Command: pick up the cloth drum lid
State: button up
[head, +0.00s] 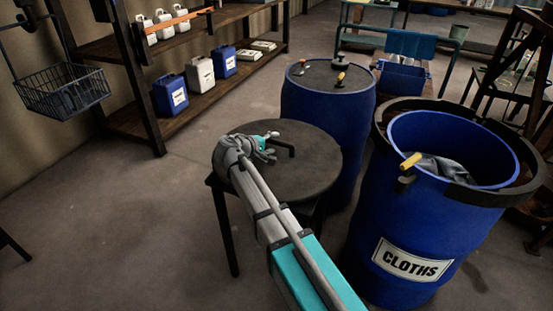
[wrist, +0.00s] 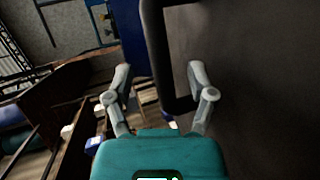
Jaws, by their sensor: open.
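The cloth drum lid (head: 305,172) is a dark, round, flat disc lying on a low stand with dark legs. Its black bar handle (head: 285,146) rises near the middle of the top. My gripper (head: 269,146) is over the lid beside the handle, with its fingers open and empty. In the wrist view, the handle (wrist: 156,55) lies between the two spread fingers of my gripper (wrist: 160,72), and the lid's dark surface (wrist: 265,80) fills the right side. Whether a finger touches the handle cannot be told.
The open blue CLOTHS drum (head: 405,225) stands at right, with grey cloth (head: 440,168) inside and a black ring with a yellow-gripped lever at its rim. A closed blue drum (head: 325,115) stands behind the lid. A shelf (head: 205,88) holds jugs at back left. Floor at left is clear.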

jog(key=shift+x, duration=1.3)
grip_shut()
